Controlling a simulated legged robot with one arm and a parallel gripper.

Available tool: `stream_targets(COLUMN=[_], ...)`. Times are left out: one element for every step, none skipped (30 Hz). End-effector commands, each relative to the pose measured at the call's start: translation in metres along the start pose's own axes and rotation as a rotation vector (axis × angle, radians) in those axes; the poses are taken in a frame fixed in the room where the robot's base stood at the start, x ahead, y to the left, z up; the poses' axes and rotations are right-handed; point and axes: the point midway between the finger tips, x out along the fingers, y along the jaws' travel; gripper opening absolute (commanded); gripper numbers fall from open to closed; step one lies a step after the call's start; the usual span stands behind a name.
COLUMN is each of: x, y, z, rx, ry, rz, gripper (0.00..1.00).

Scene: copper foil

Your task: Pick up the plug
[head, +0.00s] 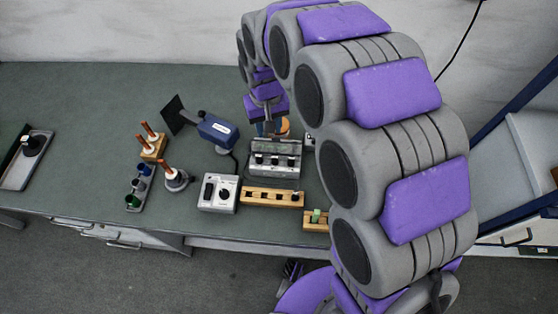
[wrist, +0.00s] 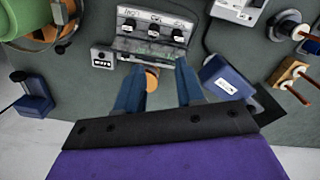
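A small orange-tan round piece (wrist: 152,78) shows between my gripper's fingers in the wrist view, partly hidden by the left finger. It may be the plug, but its shape is too small to be sure. In the head view an orange piece (head: 284,124) shows beside the fingertips. My gripper (wrist: 158,66) has two blue fingers standing apart, with dark table between them; it is open and holds nothing that I can see. In the head view my gripper (head: 268,128) points down over the table behind the grey switch box.
The grey switch box (head: 275,158) with several dark knobs stands close to the gripper. A blue device (head: 217,130) is to its left. A grey knob box (head: 218,194) and wooden holder (head: 272,197) stand nearer the front edge.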

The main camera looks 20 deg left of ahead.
Motion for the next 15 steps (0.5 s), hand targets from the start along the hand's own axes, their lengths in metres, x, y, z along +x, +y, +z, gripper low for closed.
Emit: stream_targets(x=[0.009, 0.014, 0.020, 0.025, 0.030, 0.037, 0.043, 0.048, 0.055, 0.060, 0.065, 0.073, 0.079, 0.084, 0.091], y=[0.002, 0.004, 0.007, 0.010, 0.012, 0.015, 0.017, 0.019, 0.021, 0.022, 0.023, 0.022, 0.022, 0.020, 0.018], z=[0.003, 0.005, 0.007, 0.009, 0.010, 0.013, 0.016, 0.018, 0.019, 0.020, 0.021, 0.020, 0.019, 0.017, 0.015], rx=[0.000, 0.001, 0.002, 0.003, 0.003, 0.003, 0.003, 0.003, 0.003, 0.003, 0.003, 0.003, 0.003, 0.003, 0.004], ry=[-0.005, -0.005, -0.002, 0.002, 0.004, 0.004, 0.005, 0.007, 0.010, 0.011, 0.011, 0.013, 0.014, 0.014, 0.012], rz=[-0.002, -0.004, -0.007, -0.010, -0.012, -0.014, -0.017, -0.019, -0.021, -0.022, -0.022, -0.023, -0.022, -0.021, -0.019], gripper=[0.38, 0.38, 0.38, 0.38, 0.38, 0.38, 0.38, 0.38, 0.38, 0.38, 0.38, 0.38, 0.38, 0.38, 0.38])
